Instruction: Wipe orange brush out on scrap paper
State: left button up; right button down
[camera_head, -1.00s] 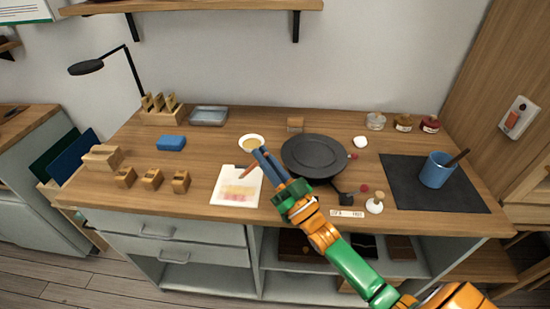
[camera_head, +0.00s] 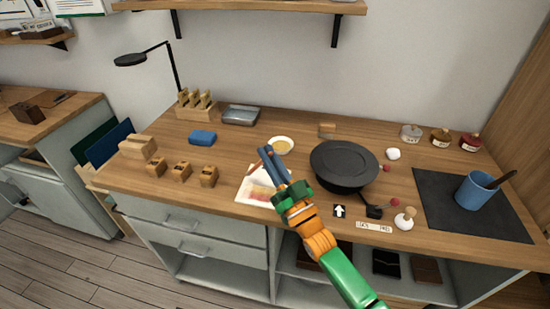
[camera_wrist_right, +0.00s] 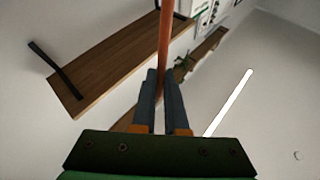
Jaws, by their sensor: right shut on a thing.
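My right gripper (camera_head: 267,153) is shut on the orange brush and is over the upper part of the scrap paper, left of and in front of the small bowl. The brush (camera_head: 252,169) slants down to the left from the fingertips; whether its tip touches the paper is unclear. In the right wrist view the orange-brown handle (camera_wrist_right: 165,40) rises between the fingers (camera_wrist_right: 163,92). The white scrap paper (camera_head: 246,188) has pink, orange and yellow patches and is partly hidden by the gripper. My left gripper is not in view.
The small bowl (camera_head: 281,145) with yellowish content is close behind the gripper. A black round plate (camera_head: 343,165) stands right. Wooden blocks (camera_head: 182,171) and a blue block (camera_head: 202,138) are left. A blue cup (camera_head: 476,191) stands on a dark mat (camera_head: 432,207).

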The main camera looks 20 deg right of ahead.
jog(key=s+d+p, duration=0.2)
jog(key=s+d, duration=0.3)
jog(key=d, duration=0.3)
jog(key=shift+s, duration=0.2)
dwell(0.7)
notch_tip(320, 180, up, 6)
jog(key=p, duration=0.5)
jog(key=shift+p, duration=0.4)
dwell(0.5)
